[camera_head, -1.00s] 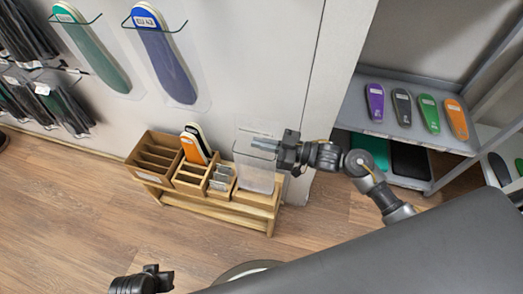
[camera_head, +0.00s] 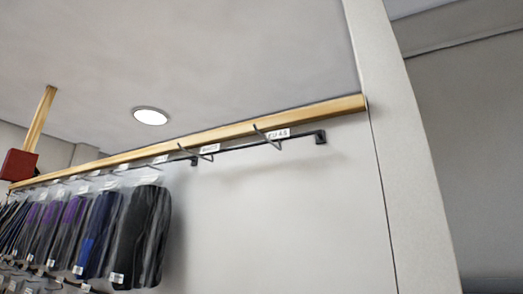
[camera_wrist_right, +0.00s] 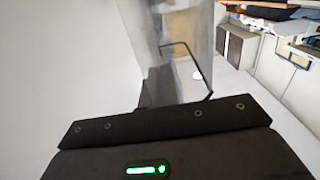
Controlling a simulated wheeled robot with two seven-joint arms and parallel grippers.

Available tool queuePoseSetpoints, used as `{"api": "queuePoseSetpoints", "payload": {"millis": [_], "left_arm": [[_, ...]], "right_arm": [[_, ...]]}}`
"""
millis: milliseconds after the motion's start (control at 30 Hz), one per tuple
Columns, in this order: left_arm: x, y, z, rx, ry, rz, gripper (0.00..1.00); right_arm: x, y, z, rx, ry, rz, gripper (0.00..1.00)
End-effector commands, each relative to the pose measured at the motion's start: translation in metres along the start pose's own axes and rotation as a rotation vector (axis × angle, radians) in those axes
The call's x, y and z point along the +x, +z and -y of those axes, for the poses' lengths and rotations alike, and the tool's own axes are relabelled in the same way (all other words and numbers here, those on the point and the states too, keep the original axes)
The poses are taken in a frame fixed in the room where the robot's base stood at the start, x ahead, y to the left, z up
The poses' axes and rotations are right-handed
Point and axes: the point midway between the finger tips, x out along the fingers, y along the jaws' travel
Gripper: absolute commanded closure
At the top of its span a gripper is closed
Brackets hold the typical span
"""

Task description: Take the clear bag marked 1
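A translucent, greyish clear sheet (camera_wrist_right: 186,40), which looks like a clear bag, stands just beyond my right gripper (camera_wrist_right: 172,88) in the right wrist view. A thin black bent outline crosses it. The fingers are dark and partly lost behind the sheet, so I cannot tell whether they are shut on it. No mark 1 is readable on it. Neither gripper shows in the head view, and my left gripper is in no current view.
In the head view, filled bags (camera_head: 140,235) hang along a wall rack under a wooden rail (camera_head: 230,134). Its right end has bare hooks (camera_head: 268,137) with labels and empty wall below. In the right wrist view, cabinets (camera_wrist_right: 240,50) stand at upper right beside clear floor.

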Motion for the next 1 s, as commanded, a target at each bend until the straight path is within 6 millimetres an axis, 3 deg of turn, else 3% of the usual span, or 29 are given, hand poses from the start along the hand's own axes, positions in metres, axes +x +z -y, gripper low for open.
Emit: {"api": "queuePoseSetpoints", "payload": {"millis": [333, 467, 700, 833, 1000], "left_arm": [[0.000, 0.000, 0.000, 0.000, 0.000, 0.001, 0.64], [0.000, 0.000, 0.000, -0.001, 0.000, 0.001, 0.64], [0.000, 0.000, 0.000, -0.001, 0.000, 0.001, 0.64], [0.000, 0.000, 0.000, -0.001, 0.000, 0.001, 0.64], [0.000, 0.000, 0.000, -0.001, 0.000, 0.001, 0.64]], "right_arm": [[0.003, -0.006, 0.002, -0.003, -0.001, 0.001, 1.00], [0.017, -0.038, 0.015, -0.013, -0.003, 0.008, 1.00], [0.033, -0.115, 0.055, -0.013, 0.031, 0.009, 1.00], [0.033, -0.137, 0.068, -0.005, 0.050, 0.001, 1.00], [0.033, -0.142, 0.072, 0.001, 0.057, 0.000, 1.00]]}}
